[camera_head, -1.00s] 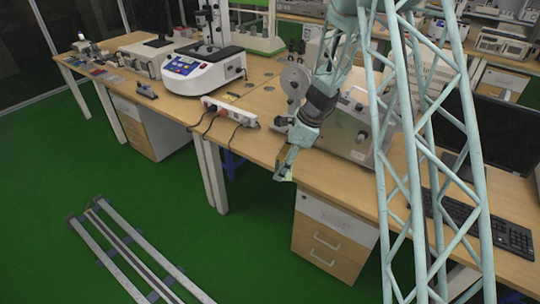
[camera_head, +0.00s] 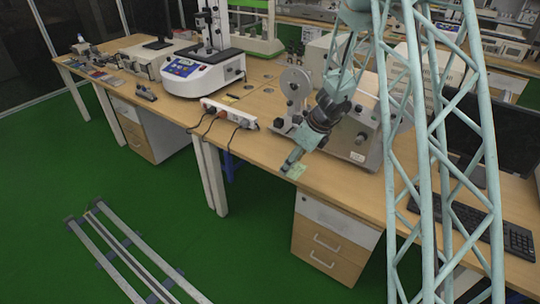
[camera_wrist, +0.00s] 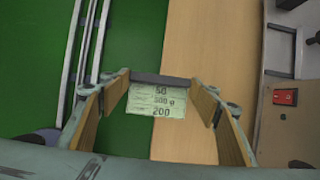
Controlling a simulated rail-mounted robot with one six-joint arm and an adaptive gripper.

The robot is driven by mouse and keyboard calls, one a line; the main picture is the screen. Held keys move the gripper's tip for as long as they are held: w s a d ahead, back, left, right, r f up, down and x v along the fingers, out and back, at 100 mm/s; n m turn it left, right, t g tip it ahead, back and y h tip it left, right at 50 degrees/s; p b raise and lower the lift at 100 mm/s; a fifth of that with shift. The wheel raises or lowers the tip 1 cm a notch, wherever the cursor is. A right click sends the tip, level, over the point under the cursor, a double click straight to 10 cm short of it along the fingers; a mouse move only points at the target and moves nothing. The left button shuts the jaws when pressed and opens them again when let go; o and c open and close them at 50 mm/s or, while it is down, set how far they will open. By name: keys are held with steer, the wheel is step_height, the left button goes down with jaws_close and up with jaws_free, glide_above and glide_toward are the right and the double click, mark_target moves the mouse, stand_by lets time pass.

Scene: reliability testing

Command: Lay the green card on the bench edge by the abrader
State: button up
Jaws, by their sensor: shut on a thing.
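The green card (camera_wrist: 157,101), printed with dark numbers, is between the fingers of my gripper (camera_wrist: 160,92) in the wrist view. My gripper is shut on it. The card overlaps the bench's front edge in that view, partly over wood and partly over green floor. In the head view my gripper (camera_head: 291,164) points down at the front edge of the bench (camera_head: 262,150), with the card (camera_head: 297,172) at its tip. I cannot tell whether the card touches the wood. The abrader (camera_head: 352,130), a grey metal box with a round disc, stands just behind my gripper.
A white power strip (camera_head: 230,113) with cables lies left of my gripper. A white and blue instrument (camera_head: 200,75) stands farther left. A keyboard (camera_head: 480,215) and a dark monitor are at the right. The abrader's red switch (camera_wrist: 285,97) shows in the wrist view.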

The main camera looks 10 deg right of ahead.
glide_above(270, 155)
steer(key=s+d, duration=0.1)
steer(key=s, duration=0.1)
steer(key=shift+d+f+p, duration=0.1)
steer(key=shift+f+p, duration=0.35)
steer(key=shift+f, duration=0.25)
steer(key=shift+w, duration=0.1)
steer(key=shift+w, duration=0.45)
steer(key=shift+f+b, duration=0.7)
steer(key=shift+f, duration=1.1)
steer(key=shift+f, duration=0.1)
steer(key=o, duration=0.7)
steer(key=shift+o, duration=0.2)
steer(key=p+v, duration=0.2)
steer(key=v, duration=1)
steer(key=shift+p, duration=0.4)
